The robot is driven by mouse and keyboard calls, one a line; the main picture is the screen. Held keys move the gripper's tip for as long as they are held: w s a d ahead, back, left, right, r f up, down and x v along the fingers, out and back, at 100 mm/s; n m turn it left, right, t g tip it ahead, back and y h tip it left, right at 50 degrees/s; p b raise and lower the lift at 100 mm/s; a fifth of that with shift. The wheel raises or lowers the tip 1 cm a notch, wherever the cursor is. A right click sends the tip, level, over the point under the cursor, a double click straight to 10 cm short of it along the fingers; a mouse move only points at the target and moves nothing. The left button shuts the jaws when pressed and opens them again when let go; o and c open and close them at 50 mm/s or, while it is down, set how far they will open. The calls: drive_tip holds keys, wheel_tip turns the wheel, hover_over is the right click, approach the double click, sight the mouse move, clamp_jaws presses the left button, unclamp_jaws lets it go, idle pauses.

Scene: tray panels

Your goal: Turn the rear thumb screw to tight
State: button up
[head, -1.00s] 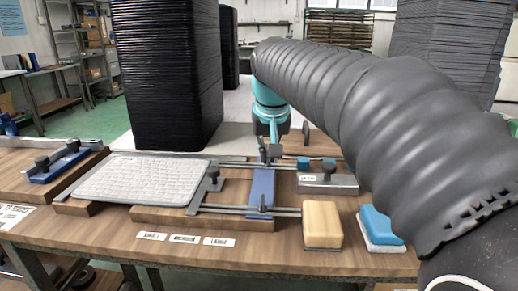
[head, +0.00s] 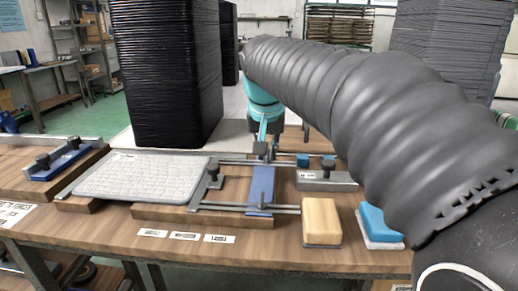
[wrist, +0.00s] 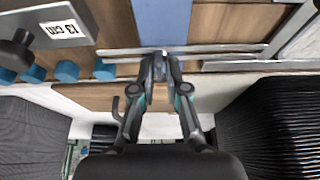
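A blue panel (head: 262,183) lies across the two metal rails of the wooden tray fixture. The front thumb screw (head: 264,206) stands at the blue panel's front end, on the front rail. The rear thumb screw (head: 260,149) is at the rear rail, under my gripper (head: 262,140). In the wrist view, my gripper (wrist: 160,66) points at the rear rail, its fingertips close together with the small screw between them. The fingers hide most of the screw, so its angle cannot be read.
A metal block with dark knobs and blue caps (head: 325,180) sits right of the blue panel. A yellow block (head: 321,220) and a blue-and-white block (head: 380,225) lie front right. A grey textured panel (head: 140,176) lies left. Tall black stacks (head: 168,75) stand behind.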

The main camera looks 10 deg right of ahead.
drive_tip(key=shift+o, duration=0.5)
drive_tip(key=v, duration=1.2)
